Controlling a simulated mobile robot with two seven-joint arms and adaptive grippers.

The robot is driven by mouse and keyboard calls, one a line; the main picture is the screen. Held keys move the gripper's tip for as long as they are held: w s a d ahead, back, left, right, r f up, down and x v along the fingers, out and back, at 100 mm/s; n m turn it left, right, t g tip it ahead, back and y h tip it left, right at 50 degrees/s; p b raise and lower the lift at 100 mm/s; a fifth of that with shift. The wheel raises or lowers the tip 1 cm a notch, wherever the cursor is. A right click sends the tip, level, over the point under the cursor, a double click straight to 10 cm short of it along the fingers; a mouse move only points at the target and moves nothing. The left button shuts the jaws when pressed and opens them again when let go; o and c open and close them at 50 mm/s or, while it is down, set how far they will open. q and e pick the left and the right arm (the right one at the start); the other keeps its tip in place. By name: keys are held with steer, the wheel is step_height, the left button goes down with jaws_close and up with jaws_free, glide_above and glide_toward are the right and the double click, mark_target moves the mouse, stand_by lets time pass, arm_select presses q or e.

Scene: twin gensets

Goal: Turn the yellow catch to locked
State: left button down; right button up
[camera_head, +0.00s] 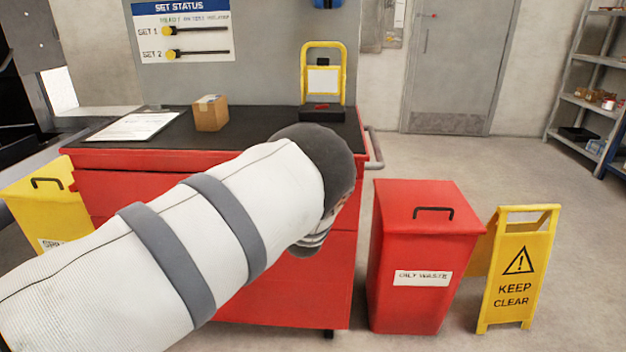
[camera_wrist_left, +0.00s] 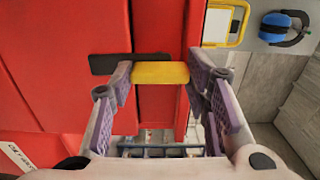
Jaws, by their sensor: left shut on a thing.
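The yellow catch (camera_wrist_left: 160,74) is a short bar lying crosswise in the left wrist view, against the red cabinet (camera_wrist_left: 160,30). A dark flat strip (camera_wrist_left: 105,63) shows just behind it and sticks out to the left. My left gripper (camera_wrist_left: 159,82) has a finger at each end of the catch and is shut on it. In the head view my left arm reaches across the front of the red cabinet (camera_head: 300,295) and hides the catch and the gripper. My right gripper is in neither view.
A red waste bin (camera_head: 425,245) and a yellow keep-clear sign (camera_head: 517,270) stand right of the cabinet. A cardboard box (camera_head: 211,114) and a clipboard (camera_head: 135,127) lie on its black top. Open floor lies toward the door.

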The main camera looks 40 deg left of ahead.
arm_select(q)
steer(key=shift+a, duration=0.1)
stand_by(0.5)
steer(key=c, duration=0.9)
jaws_free()
steer(key=shift+s, duration=0.1)
steer(key=v, duration=1.2)
